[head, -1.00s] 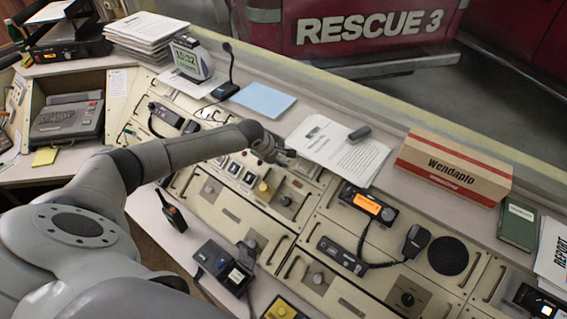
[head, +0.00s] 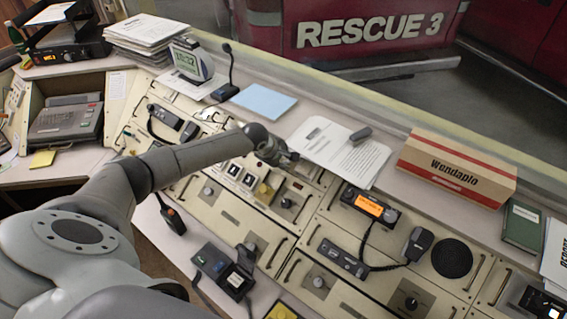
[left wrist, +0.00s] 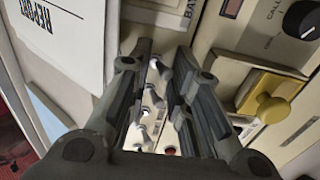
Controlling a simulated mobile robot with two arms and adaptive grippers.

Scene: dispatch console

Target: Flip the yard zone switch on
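My left gripper (head: 284,158) hangs over the sloped console panel (head: 225,215), near the white papers. In the left wrist view its two fingers (left wrist: 164,58) are apart, with nothing held between them. Several small metal toggle switches (left wrist: 147,112) stand in a row on the panel, seen through the gap between the fingers. I cannot read their labels, so I cannot tell which is the yard zone switch. In the head view my arm and gripper hide this part of the panel. My right gripper is not in view.
A yellow switch cover (left wrist: 272,107) and a black knob (left wrist: 301,20) are right of the fingers in the wrist view. The papers (head: 340,152) lie behind the gripper. A radio (head: 369,206) and a cardboard box (head: 457,168) are to the right.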

